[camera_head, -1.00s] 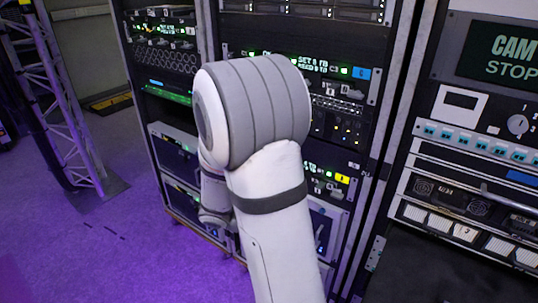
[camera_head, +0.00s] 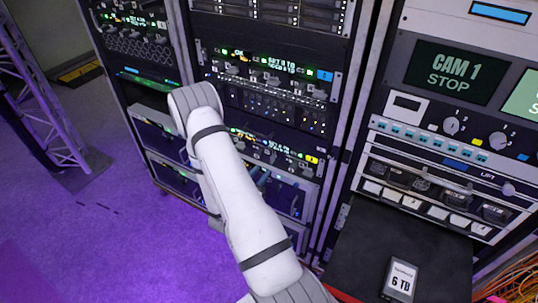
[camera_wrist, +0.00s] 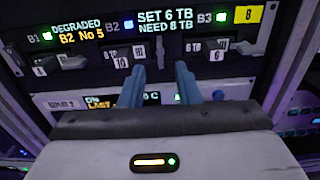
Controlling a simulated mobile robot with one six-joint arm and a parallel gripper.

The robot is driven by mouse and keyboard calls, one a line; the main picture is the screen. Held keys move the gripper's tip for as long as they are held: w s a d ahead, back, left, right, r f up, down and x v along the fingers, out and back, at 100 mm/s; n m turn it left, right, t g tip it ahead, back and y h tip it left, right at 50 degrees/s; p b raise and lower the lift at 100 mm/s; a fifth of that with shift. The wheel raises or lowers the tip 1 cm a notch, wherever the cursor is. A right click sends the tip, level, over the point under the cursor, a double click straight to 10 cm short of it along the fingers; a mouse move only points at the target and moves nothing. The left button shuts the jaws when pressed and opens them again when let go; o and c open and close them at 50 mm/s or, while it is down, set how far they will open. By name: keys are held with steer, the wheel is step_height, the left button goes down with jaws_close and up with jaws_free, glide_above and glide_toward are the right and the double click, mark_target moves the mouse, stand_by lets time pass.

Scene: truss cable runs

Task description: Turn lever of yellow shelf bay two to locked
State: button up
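The yellow shelf is the rack row with a yellow "8" tag (camera_wrist: 248,14); it also shows in the head view with its yellow tag (camera_head: 311,158). Its display reads "DEGRADED B2 No 5" and "SET 6 TB NEED 8 TB". Bay two, marked B2 with a blue light (camera_wrist: 129,24), holds a unit tagged 10 (camera_wrist: 121,63). A pale lever (camera_wrist: 160,25) stands upright right of it. The levers by B1 (camera_wrist: 70,62) and B3 (camera_wrist: 250,45) lie more sideways. My gripper (camera_wrist: 161,77) has its blue fingers apart and empty, below the upright lever; contact is not visible.
Another shelf with a blue tag (camera_head: 325,76) is above the yellow one. A "REPLAY 2" panel (camera_wrist: 63,103) lies below. To the right are a rack with a "CAM 1 STOP" screen (camera_head: 455,72) and a black surface bearing a 6 TB drive (camera_head: 401,279).

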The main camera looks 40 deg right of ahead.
mark_target(271, 159)
steer(key=p+x, duration=0.1)
steer(key=x, duration=0.6)
steer(key=shift+w+d, duration=0.1)
steer(key=shift+d, duration=0.15)
steer(key=shift+c, duration=0.4)
jaws_close()
